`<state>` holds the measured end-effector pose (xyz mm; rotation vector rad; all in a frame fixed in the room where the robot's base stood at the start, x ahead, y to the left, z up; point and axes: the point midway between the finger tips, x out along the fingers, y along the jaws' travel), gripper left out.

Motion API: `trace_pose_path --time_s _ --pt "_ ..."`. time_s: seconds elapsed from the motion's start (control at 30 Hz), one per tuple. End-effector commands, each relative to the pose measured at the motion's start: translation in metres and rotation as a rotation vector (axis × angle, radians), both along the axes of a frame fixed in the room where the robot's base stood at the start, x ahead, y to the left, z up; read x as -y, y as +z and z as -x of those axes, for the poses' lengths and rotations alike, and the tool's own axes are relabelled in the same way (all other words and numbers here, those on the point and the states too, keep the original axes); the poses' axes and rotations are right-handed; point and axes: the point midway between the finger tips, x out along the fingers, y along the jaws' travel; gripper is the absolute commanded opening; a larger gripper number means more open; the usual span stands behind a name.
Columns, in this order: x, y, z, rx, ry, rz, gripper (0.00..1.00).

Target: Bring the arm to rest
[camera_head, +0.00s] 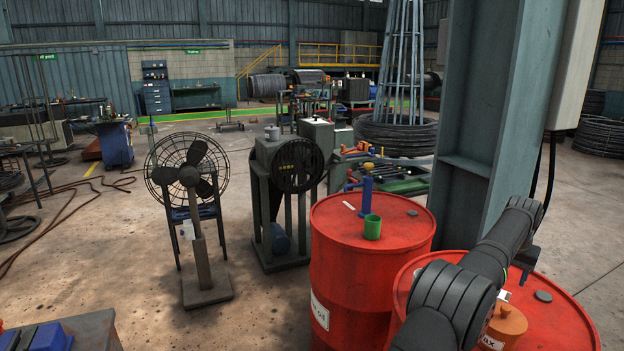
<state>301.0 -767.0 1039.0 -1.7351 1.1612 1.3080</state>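My arm (485,262) rises from the bottom edge at the right, over the second red drum. Its dark links reach up and right to a bend in front of the grey-green steel column. A small dark end part that looks like my gripper (525,262) hangs below the bend, above the far side of that drum. It is too small and dark to make out the fingers, and I see nothing held in it.
A red drum (345,265) bears a green cup (372,227) and a blue hand pump (367,190). The second red drum (560,318) bears an orange pot (506,325). The steel column (478,130) stands close behind my arm. A fan (188,175) and a capstan drum machine (296,165) stand left.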

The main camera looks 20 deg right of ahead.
Motion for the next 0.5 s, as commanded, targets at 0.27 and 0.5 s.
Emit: trace_pose_path --time_s 0.27,0.5 --pt "0.014 -0.065 -0.006 -0.004 0.000 -0.011 0.57" --pt "0.026 -0.111 -0.011 -0.004 0.000 -0.011 0.57"
